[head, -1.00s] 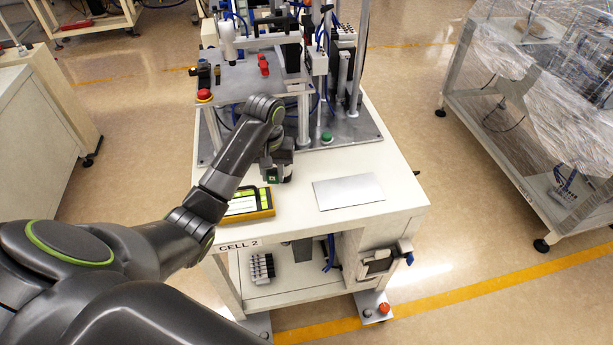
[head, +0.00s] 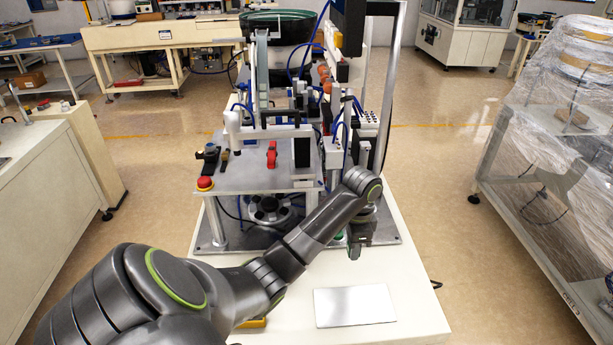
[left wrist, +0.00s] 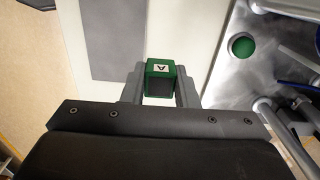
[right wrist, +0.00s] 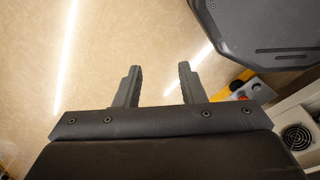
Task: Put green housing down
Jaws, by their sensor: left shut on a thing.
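The green housing (left wrist: 160,70), a small block with a white label marked A, is between the fingers of my left gripper (left wrist: 160,88) in the left wrist view. The gripper is shut on it. In the head view my left gripper (head: 357,245) is over the right part of the white table, beyond the flat grey plate (head: 354,306); the housing barely shows there. I cannot tell how high it is held. My right gripper (right wrist: 159,82) is open and empty above the floor in the right wrist view.
The feeder machine (head: 262,180) stands on a metal base behind the gripper, with a red emergency button (head: 205,183) at its left. A green round button (left wrist: 242,46) is on the metal base. The white tabletop (head: 418,300) is bare right of the plate.

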